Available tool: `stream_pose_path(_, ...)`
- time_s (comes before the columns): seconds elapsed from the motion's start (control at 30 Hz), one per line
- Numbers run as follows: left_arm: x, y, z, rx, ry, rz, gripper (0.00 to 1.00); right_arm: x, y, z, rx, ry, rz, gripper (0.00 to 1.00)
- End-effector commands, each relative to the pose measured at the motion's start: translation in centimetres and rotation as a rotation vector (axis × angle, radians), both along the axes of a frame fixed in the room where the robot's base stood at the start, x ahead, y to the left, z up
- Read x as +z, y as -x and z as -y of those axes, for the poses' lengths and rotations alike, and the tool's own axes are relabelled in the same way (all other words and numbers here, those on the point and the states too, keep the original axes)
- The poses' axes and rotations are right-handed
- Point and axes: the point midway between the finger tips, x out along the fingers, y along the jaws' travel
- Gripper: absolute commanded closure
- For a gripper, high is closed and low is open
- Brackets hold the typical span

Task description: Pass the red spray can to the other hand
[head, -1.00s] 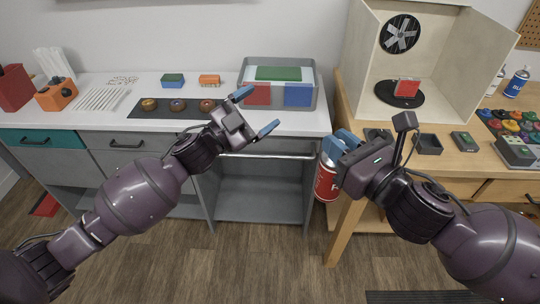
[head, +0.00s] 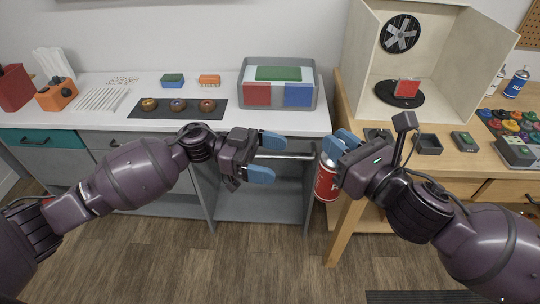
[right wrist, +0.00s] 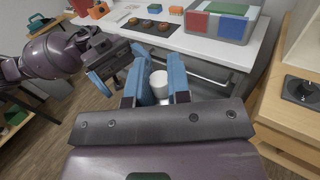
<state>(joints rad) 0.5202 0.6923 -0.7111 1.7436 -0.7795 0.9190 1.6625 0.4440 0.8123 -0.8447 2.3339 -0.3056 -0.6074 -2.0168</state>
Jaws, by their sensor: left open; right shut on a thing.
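The red spray can (head: 327,180) hangs upright in my right gripper (head: 338,146), in front of the gap between the two worktops. My right gripper is shut on the can near its top. In the right wrist view the can's pale top (right wrist: 159,83) shows between the blue fingers. My left gripper (head: 272,157) is open and empty, to the left of the can, with its fingers pointing right toward it and a gap between them. It also shows in the right wrist view (right wrist: 108,72), left of the can.
The wooden bench (head: 460,162) on the right carries a spray booth (head: 450,60) and a blue can (head: 517,82). Free air lies between the grippers.

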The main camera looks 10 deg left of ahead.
Motion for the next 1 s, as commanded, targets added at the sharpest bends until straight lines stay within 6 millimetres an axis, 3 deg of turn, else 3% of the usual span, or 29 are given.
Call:
stream_pose_path(0.23, 0.1, 0.3, 1.9, -0.001, 0.002, -0.014, 0.13, 0.0, 0.0, 0.0, 0.0, -0.001, 0.001, 1.0)
stream_pose_path(0.73, 0.1, 1.4, 9.5, 0.001, 0.003, -0.013, 0.13, 0.0, 0.0, 0.0, 0.0, -0.001, 0.001, 1.0)
stream_pose_path(1.0, 0.0, 1.7, 11.6, 0.003, 0.0, -0.012, 0.13, 0.1, 0.0, 0.0, 0.0, -0.001, 0.001, 1.0)
